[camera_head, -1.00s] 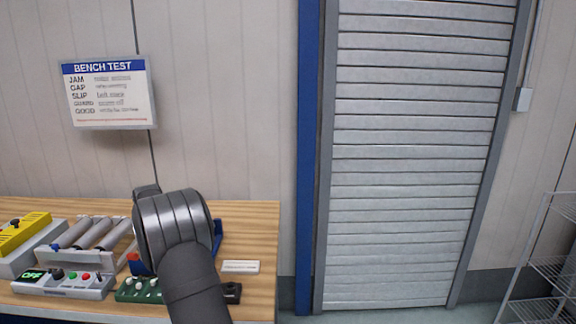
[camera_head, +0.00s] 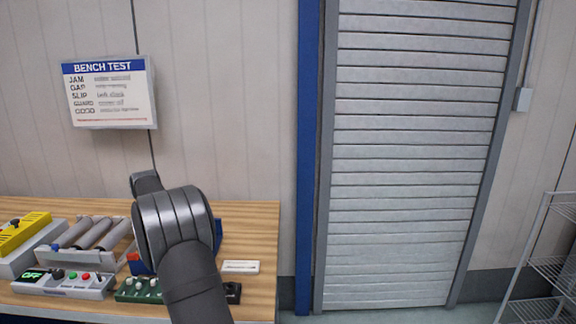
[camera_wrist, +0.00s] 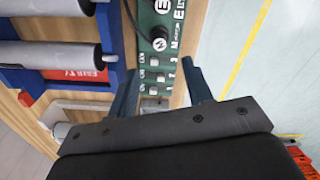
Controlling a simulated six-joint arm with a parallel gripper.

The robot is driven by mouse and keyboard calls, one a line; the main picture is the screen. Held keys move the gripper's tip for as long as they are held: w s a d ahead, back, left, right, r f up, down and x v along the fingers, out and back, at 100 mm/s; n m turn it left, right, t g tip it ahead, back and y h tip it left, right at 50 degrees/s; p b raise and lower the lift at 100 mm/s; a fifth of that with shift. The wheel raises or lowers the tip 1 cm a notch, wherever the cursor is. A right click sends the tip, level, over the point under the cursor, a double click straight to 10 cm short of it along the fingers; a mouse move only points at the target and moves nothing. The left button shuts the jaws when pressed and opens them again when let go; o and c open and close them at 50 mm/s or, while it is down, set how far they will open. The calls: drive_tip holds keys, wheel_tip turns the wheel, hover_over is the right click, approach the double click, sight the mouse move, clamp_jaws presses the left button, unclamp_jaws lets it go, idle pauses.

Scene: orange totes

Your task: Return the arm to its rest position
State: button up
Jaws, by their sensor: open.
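My gripper (camera_wrist: 160,84) shows in the wrist view with its two dark fingers spread apart and nothing between them. It is above the bench's front edge, over a green panel (camera_wrist: 159,45) with white knobs and letters. In the head view my dark arm rises in front of the bench, and the fingers cannot be made out there.
The wooden bench (camera_head: 255,222) holds a roller unit (camera_head: 97,236), a grey control box (camera_head: 62,284), a yellow block (camera_head: 22,232), a green panel (camera_head: 137,291) and a white label (camera_head: 240,267). A wire rack (camera_head: 545,266) stands far right, with open floor between.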

wheel_tip(320, 180, down, 9)
drive_tip(key=shift+r, duration=0.25)
wheel_tip(320, 180, up, 6)
drive_tip(key=shift+r, duration=0.25)
drive_tip(key=d, duration=0.3)
drive_tip(key=shift+w+r+m, duration=0.2)
drive_tip(key=shift+w+m, duration=0.05)
drive_tip(key=shift+m, duration=0.05)
drive_tip(key=shift+a, duration=0.15)
